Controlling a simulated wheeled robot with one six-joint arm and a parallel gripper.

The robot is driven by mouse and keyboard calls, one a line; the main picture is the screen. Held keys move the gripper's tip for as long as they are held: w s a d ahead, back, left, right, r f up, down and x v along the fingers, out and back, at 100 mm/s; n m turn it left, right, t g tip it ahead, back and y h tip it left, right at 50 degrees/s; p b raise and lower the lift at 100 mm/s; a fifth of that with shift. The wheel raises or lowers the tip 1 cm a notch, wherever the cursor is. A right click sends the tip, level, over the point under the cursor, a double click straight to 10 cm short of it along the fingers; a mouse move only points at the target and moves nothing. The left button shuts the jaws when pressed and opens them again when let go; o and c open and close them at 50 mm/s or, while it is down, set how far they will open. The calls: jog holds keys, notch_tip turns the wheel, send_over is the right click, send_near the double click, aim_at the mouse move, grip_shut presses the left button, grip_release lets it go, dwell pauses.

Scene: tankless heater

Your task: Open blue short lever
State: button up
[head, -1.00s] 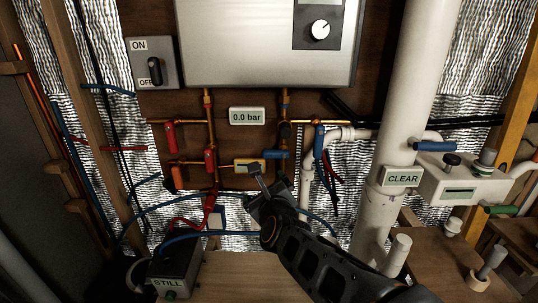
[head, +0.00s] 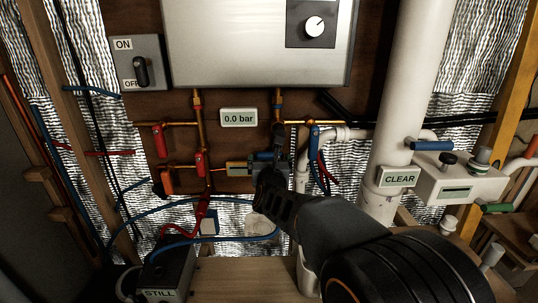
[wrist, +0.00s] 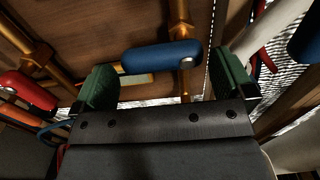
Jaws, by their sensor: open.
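The blue short lever (wrist: 160,57) lies roughly level across a copper pipe in the wrist view. It sits between the two green fingers of my gripper (wrist: 167,80), with gaps on both sides and slightly beyond the fingertips. My gripper is open and holds nothing. In the head view my gripper (head: 268,168) is in front of the lower pipes below the heater. It covers most of the short lever there, and only a bit of blue (head: 264,156) shows above it.
A longer blue lever (head: 314,142) hangs just right of my gripper. Red levers (head: 200,163) are on the pipes to the left. A display (head: 239,118) above reads 0.0 bar. The white vertical pipe (head: 408,90) stands to the right.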

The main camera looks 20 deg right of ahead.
aim_at(270, 157)
jog(key=shift+x, duration=1.75)
jog(key=shift+c, duration=0.5)
